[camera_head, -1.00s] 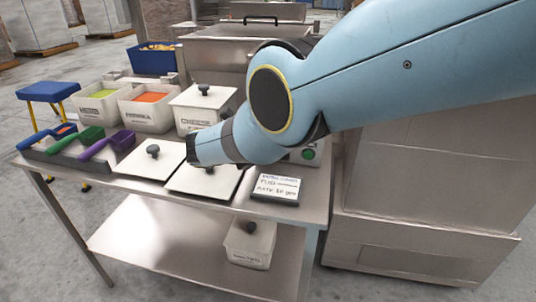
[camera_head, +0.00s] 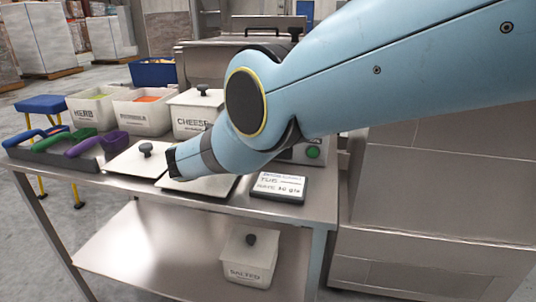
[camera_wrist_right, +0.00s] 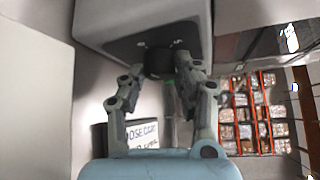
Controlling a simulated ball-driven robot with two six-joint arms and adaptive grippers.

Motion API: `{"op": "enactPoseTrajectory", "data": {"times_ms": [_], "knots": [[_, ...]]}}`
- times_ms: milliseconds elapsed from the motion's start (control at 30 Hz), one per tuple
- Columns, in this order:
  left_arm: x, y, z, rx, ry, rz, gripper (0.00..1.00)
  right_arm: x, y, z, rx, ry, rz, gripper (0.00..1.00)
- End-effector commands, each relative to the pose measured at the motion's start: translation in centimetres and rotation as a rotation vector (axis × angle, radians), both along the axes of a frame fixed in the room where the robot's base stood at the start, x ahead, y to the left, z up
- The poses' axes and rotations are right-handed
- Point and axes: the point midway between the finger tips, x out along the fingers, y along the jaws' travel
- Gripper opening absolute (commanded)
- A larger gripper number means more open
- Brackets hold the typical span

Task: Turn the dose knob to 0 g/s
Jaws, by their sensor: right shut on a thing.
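In the right wrist view the dose knob (camera_wrist_right: 158,62) is a dark round knob on the dark front panel of a grey box. My right gripper (camera_wrist_right: 166,68) has its two fingers on either side of the knob and is shut on it. The pointer and scale are not readable. In the head view my right arm hides the knob and gripper; part of the grey control box with a green button (camera_head: 313,152) shows behind the arm. A card (camera_head: 279,187) with small writing about a rate stands before it; its number is not clear. My left gripper is not in view.
A steel table (camera_head: 318,205) carries white tubs, a CHEESE tub (camera_head: 190,118), flat lids with black knobs, and coloured scoops (camera_head: 97,144) at the left. A lidded white tub (camera_head: 250,262) stands on the lower shelf. A blue stool (camera_head: 42,104) is at the far left.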

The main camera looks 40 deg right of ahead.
Motion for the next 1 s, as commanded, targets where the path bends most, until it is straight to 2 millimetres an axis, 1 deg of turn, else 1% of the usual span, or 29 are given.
{"op": "enactPoseTrajectory", "data": {"times_ms": [433, 467, 600, 633, 1000], "knots": [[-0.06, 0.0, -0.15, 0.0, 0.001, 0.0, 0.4, 0.09, -0.03, 0.09, -0.007, 0.007, 0.001, 0.0], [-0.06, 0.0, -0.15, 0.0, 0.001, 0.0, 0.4, 0.09, -0.03, 0.1, -0.007, 0.006, 0.001, 0.33], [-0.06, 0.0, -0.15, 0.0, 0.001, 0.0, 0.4, 0.07, -0.03, 0.08, -0.007, 0.006, 0.001, 0.51], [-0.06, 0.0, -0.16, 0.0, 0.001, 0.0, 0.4, 0.06, -0.03, 0.07, -0.007, 0.006, 0.001, 0.54], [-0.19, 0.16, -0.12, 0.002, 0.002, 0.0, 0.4, 0.02, -0.01, 0.04, -0.005, 0.006, 0.001, 0.54]]}}
